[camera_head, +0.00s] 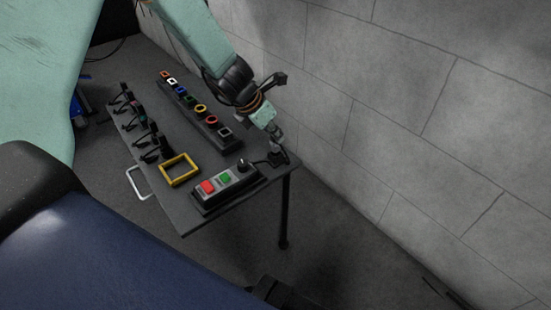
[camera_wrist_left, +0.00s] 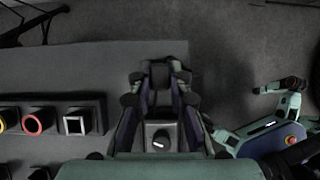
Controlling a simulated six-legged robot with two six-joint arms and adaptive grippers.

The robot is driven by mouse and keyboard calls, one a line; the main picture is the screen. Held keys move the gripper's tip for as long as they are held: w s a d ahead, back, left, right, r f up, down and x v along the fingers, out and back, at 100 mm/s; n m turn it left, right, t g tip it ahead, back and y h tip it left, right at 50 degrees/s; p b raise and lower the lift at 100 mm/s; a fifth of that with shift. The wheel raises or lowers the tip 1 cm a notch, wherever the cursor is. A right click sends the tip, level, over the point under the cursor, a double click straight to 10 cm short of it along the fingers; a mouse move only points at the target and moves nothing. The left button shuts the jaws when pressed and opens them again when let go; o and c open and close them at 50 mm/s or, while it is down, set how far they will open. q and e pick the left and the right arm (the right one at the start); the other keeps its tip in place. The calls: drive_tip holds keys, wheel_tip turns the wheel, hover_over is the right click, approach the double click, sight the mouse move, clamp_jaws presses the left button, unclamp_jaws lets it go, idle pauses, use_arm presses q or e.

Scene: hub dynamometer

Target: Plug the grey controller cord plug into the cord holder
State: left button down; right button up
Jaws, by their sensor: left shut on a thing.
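The controller box (camera_head: 226,187) sits at the table's near edge, with a red button, a green button and a black knob. A dark cord runs from it toward the plug (camera_head: 280,157) at the table's right corner. My left gripper (camera_head: 277,149) comes down over this plug and is shut on it. In the left wrist view the dark plug (camera_wrist_left: 160,75) shows between the fingertips (camera_wrist_left: 159,82); its grey marking is not clear. The cord holder (camera_head: 200,112) is a long dark block with coloured openings; its nearest opening has a grey-white square outline (camera_wrist_left: 75,125). My right gripper is not in view.
A yellow square frame (camera_head: 180,169) lies on the table (camera_head: 187,220) beside the controller. Several dark plugs with cords (camera_head: 140,125) line the left edge. A grey block wall (camera_head: 400,110) stands close to the right of the table. Bare tabletop lies between holder and controller.

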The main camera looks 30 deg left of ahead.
use_arm(q)
drive_tip(key=shift+f, duration=1.45)
drive_tip(key=c, duration=1.2)
unclamp_jaws()
drive_tip(key=shift+r, duration=0.15)
drive_tip(key=shift+v, duration=1.4)
drive_tip(key=s+a, duration=0.1)
drive_tip(key=s, duration=0.2)
drive_tip(key=s+a, duration=0.2)
drive_tip(key=s, duration=0.1)
drive_tip(key=s+a, duration=0.1)
drive_tip(key=s, duration=0.2)
drive_tip(key=shift+s+a, duration=0.15)
drive_tip(key=shift+s, duration=0.15)
drive_tip(key=shift+s+a, duration=0.2)
drive_tip(key=shift+s, duration=0.5)
